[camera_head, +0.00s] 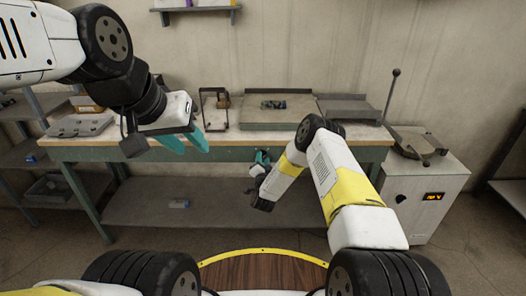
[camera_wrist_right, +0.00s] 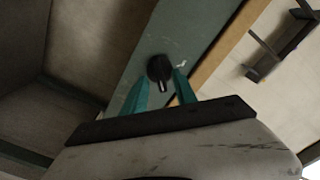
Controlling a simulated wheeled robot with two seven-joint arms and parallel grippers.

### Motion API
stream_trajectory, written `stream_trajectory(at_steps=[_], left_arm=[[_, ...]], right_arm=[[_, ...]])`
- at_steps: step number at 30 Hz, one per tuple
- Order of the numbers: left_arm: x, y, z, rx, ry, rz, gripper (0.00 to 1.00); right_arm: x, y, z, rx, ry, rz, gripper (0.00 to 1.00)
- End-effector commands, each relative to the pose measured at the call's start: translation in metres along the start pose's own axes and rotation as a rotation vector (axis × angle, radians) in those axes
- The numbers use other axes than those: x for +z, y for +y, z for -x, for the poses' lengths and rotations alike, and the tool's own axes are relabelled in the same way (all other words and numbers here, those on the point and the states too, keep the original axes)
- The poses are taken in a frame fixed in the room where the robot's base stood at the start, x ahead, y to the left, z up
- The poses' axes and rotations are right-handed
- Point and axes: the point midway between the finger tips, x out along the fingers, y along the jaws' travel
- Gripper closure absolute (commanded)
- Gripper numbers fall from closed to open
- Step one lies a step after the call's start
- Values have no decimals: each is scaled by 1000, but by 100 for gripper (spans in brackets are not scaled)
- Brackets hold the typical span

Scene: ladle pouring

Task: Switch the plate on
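A black knob (camera_wrist_right: 160,70) with a pale pointer mark sits on the green front rail (camera_wrist_right: 165,30) of the workbench. My right gripper (camera_wrist_right: 160,90) is open, its teal fingers on either side of the knob and apart from each other; I cannot tell whether they touch it. In the head view my right gripper (camera_head: 262,157) is at the bench's front rail, and the knob is hidden there. A flat grey plate (camera_head: 290,122) lies on the bench top above it, with a dark item on it. My left gripper (camera_head: 187,142) is open and empty before the bench's left part.
A white cabinet (camera_head: 420,205) with a lit orange display (camera_head: 433,196) and a dark knob (camera_head: 400,199) stands at the right. A metal frame (camera_head: 214,108) and grey trays (camera_head: 80,125) are on the bench. The lower shelf (camera_head: 160,205) is mostly clear.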

Motion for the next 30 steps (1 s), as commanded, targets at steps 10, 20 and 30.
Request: stream_trajectory(at_steps=[10,20,30], left_arm=[[0,0,0,0,0,0,64],[0,0,0,0,0,0,64],[0,0,0,0,0,0,64]], right_arm=[[0,0,27,1,-3,1,66],[0,0,74,0,-1,0,66],[0,0,78,0,0,0,66]])
